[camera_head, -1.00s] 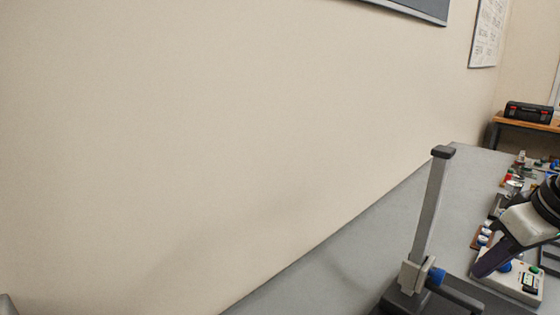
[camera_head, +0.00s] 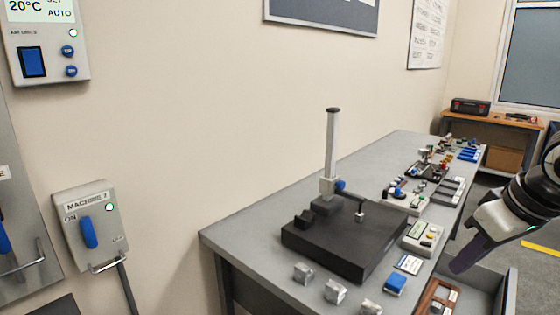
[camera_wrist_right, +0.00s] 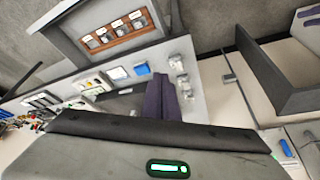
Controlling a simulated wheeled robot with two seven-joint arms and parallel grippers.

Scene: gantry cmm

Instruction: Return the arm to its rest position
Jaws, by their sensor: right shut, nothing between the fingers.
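My right arm comes in from the right edge in the head view. My right gripper (camera_head: 458,265) hangs in the air beside the front edge of the grey bench, near an open drawer. Its dark purple fingers are together with nothing between them. In the right wrist view the closed fingers (camera_wrist_right: 161,98) point away from the camera, with the bench top behind them. My left arm and gripper are in no view.
The grey bench (camera_head: 240,240) holds a black slab (camera_head: 318,250) with an upright stand (camera_head: 332,145), a blue box (camera_head: 395,284) and small metal blocks. An open drawer (camera_head: 508,292) juts out in front. A switch box (camera_head: 88,232) hangs on the left wall.

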